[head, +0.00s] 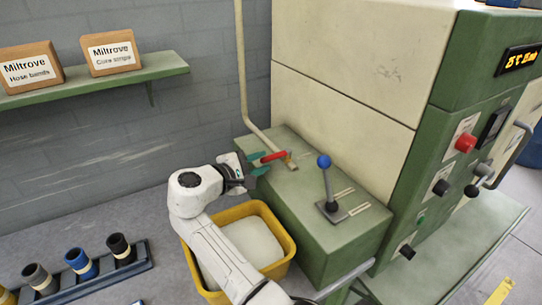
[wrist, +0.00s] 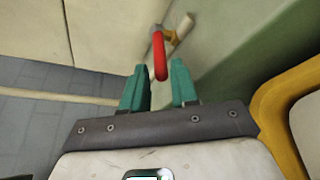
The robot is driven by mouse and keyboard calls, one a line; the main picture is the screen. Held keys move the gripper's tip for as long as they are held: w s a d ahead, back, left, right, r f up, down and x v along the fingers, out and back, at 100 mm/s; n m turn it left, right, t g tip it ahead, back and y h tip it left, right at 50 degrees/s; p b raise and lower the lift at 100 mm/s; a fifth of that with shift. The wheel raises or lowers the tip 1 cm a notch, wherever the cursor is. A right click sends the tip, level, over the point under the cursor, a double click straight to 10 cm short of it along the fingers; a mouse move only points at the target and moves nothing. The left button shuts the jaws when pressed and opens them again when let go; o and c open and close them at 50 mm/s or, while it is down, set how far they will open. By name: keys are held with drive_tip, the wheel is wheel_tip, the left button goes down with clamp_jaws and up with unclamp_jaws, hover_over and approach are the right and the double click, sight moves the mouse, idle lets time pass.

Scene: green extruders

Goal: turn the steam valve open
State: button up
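The steam valve has a red lever handle (head: 274,155) on a brass body (head: 290,162), fixed at the foot of a pale vertical pipe on the green machine box. In the wrist view the red handle (wrist: 159,56) points toward me, with the brass body (wrist: 171,38) behind it. My gripper (head: 258,163) is beside the handle's free end. In the wrist view my gripper (wrist: 160,84) has its two teal fingers apart, with the handle's near end between or just beyond their tips. I cannot tell whether they touch it.
A blue-knobbed lever (head: 325,165) stands on the green box (head: 340,235), right of the valve. A yellow tub (head: 284,243) with pale contents sits below my arm. A shelf (head: 160,68) with two labelled boxes is on the left wall. The cream machine wall (head: 340,100) rises behind.

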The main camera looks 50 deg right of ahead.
sight(265, 160)
drive_tip(key=shift+p+x, duration=0.35)
drive_tip(key=shift+x, duration=2.2)
drive_tip(key=shift+c, duration=0.2)
clamp_jaws()
